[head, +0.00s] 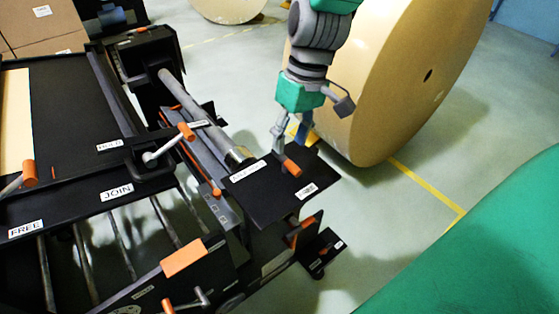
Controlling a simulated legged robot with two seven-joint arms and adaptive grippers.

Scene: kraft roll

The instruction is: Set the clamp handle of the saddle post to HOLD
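A black plate (262,200) on the near end of the machine carries a short orange-ended handle (291,166). A white label that seems to read RELEASE (249,171) is at its left, and another label (307,190), too small to read surely, is at its right. I cannot tell surely that this is the saddle post's clamp handle. My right gripper (303,130) hangs just above the handle with its grey fingers spread apart. Two fingers point down near the handle; contact is unclear. One finger sticks out to the right. My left gripper is not in view.
A large kraft roll (415,75) stands close behind and right of my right gripper. Other orange-ended levers (185,132) and the labels JOIN (115,192) and FREE (26,229) are on the machine at left. Floor with a yellow line (425,182) is open at right.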

